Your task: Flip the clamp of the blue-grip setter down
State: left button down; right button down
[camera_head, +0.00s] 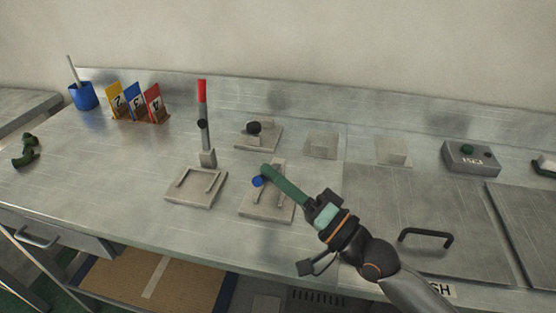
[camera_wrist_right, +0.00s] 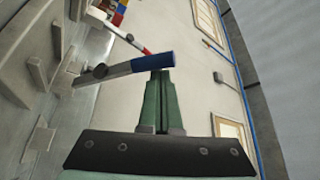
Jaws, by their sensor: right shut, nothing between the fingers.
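The blue-grip setter's base plate (camera_head: 254,209) lies on the steel bench, left of my right arm. Its blue grip (camera_head: 258,181) shows at the left of my right gripper's fingertips, and the fingers hide much of the lever. In the right wrist view the blue grip (camera_wrist_right: 153,63) and its metal lever (camera_wrist_right: 88,79) run across, just beyond the fingertips. My right gripper (camera_head: 266,173) has its green fingers (camera_wrist_right: 157,100) shut together, with nothing between them. The tips are very close to the grip; I cannot tell whether they touch. My left gripper is not in view.
A red-grip setter (camera_head: 203,91) stands with its lever upright just left. Behind is a plate with a black knob (camera_head: 254,128). Numbered cards (camera_head: 134,101) and a blue cup (camera_head: 84,96) stand back left. A grey button box (camera_head: 471,160) is at right.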

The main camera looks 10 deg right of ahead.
jog(key=shift+s+a+f+b, duration=0.15)
jog(key=shift+s+f, duration=0.1)
jog(key=shift+f, duration=0.4)
jog(key=shift+s+a+f+b, duration=0.15)
jog(key=shift+s+f, duration=0.15)
jog(key=shift+f, duration=0.3)
jog(key=shift+s+a+f+b, duration=0.15)
jog(key=shift+s+f, duration=0.1)
jog(key=shift+f, duration=0.4)
jog(key=shift+d, duration=0.2)
jog(key=b+v, duration=0.1)
jog(key=v, duration=0.9)
jog(key=shift+s+d+f, duration=0.15)
jog(key=shift+s+f, duration=0.1)
jog(key=shift+s, duration=0.05)
jog(key=shift+v, duration=0.85)
jog(key=shift+r, duration=0.1)
